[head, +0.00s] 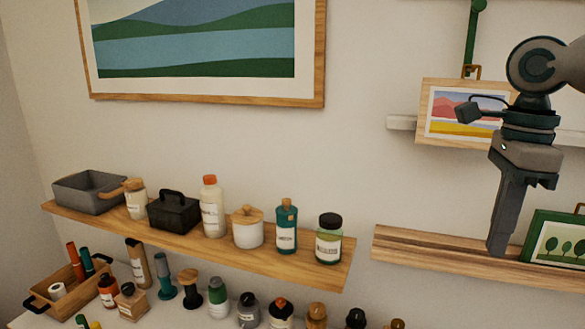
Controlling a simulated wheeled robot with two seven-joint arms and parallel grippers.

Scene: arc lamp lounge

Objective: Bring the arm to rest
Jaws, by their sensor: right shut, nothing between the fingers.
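My right gripper (497,246) is at the right of the head view, fingers pointing down. It is shut and empty. Its fingertips overlap the right wooden ledge (430,249) in the picture; I cannot tell whether they touch it. The right arm comes in from the upper right. My left gripper is not in view.
A framed landscape (470,112) is partly behind my right wrist. A green-framed picture (560,243) stands on the right ledge, close to the fingers. The left wooden shelf (300,268) holds several bottles, jars and a grey bin (90,192). More containers crowd below.

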